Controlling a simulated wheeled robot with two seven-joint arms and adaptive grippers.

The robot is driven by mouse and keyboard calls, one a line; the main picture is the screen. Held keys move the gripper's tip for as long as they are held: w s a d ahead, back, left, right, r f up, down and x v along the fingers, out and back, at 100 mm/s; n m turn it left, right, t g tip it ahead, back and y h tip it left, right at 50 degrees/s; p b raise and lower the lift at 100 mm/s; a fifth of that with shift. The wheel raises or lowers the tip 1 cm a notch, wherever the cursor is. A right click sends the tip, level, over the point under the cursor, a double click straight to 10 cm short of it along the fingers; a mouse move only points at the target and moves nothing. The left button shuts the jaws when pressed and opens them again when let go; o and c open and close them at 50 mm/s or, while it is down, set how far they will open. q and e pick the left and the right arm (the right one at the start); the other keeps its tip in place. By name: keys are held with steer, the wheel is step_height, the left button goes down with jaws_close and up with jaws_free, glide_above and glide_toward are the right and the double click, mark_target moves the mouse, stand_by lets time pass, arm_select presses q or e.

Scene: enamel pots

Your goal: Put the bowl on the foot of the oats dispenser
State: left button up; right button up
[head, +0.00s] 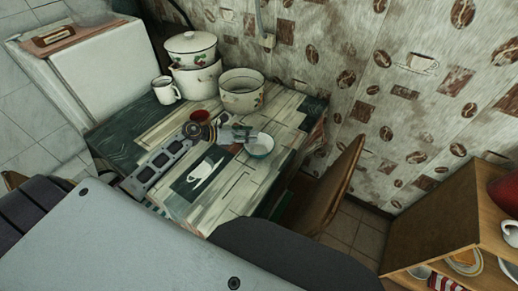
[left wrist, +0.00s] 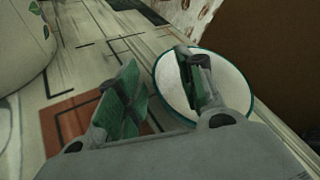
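The bowl (head: 260,147), white with a teal rim, stands upright on the table near its right edge. It also shows in the left wrist view (left wrist: 232,82). My left gripper (head: 242,134) is at the bowl's left side. In the left wrist view the gripper (left wrist: 165,88) is open, with nothing clamped. One finger overlaps the bowl's inside and the other is outside its left rim, so the near rim lies between them. I cannot tell how deep the finger reaches. My right gripper is not in view. I see no oats dispenser in either view.
A wooden chair (head: 342,185) is at the right side. The table's front part is clear.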

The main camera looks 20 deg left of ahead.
mark_target(265, 145)
arm_select(q)
steer(key=shift+x, duration=1.35)
jaws_close()
